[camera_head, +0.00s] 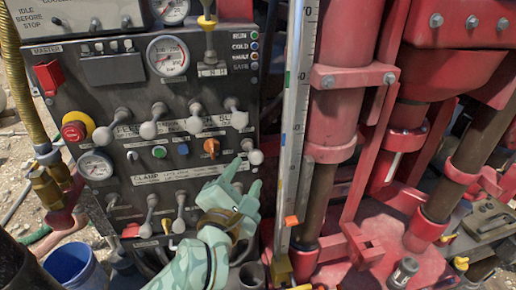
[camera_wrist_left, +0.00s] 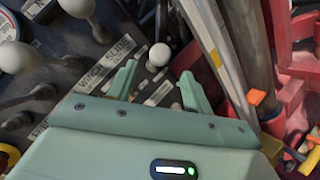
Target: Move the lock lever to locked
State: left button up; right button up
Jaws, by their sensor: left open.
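The control panel (camera_head: 150,180) carries rows of levers with pale knobs. A short lever with a white ball knob (camera_head: 256,157) stands at its right edge, beside the CLAMP row. It also shows in the left wrist view (camera_wrist_left: 160,54). I cannot read its label, so I cannot tell if it is the lock lever or how it is set. My left gripper (camera_head: 246,178) is just below this knob. In the left wrist view its two fingers (camera_wrist_left: 160,78) are apart, with the knob beyond the gap between their tips. Nothing is between the fingers. My right gripper is not in view.
A tall white scale (camera_head: 295,110) and red machine columns (camera_head: 335,100) stand close to the right of my left gripper. Larger grey-knobbed levers (camera_head: 195,120) crowd the panel above and left. A blue bucket (camera_head: 72,268) stands at lower left.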

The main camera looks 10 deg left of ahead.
aim_at(258, 152)
pick_arm(q)
jog(key=w, duration=0.3)
jog(key=w+d, duration=0.1)
jog(key=w, duration=0.2)
jog(key=w+d+p, duration=0.1)
jog(key=w, duration=0.2)
jog(key=shift+w, duration=0.3)
jog(key=shift+c, duration=0.3)
grip_shut()
